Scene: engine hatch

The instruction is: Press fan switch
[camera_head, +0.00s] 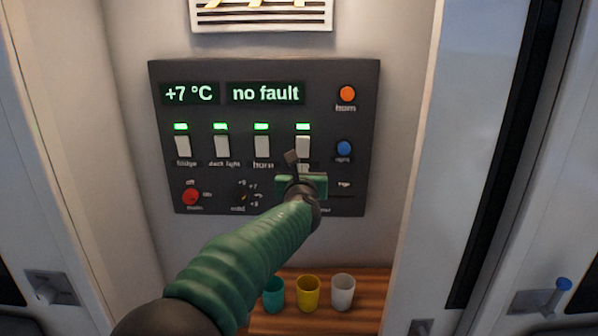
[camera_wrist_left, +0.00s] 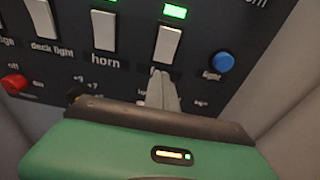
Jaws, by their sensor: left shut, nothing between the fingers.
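The dark control panel (camera_head: 222,112) is on the back wall and carries a row of white rocker switches, each under a lit green lamp. The rightmost switch (camera_head: 303,145) has its label hidden behind my gripper, so I cannot read whether it says fan. It also shows in the left wrist view (camera_wrist_left: 168,46). My left gripper (camera_head: 292,158) is shut and empty, with its fingertips at the lower end of this switch. In the left wrist view the fingertips (camera_wrist_left: 161,75) overlap the label area just below it. I cannot tell whether they touch the panel. My right gripper is not in view.
Left of it are the horn switch (camera_head: 262,146), deck light switch (camera_head: 221,146) and fridge switch (camera_head: 183,146). A blue button (camera_head: 344,148), orange button (camera_head: 347,93) and red knob (camera_head: 190,196) are also on the panel. Cups (camera_head: 308,293) stand on the wooden shelf below. Walls flank both sides.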

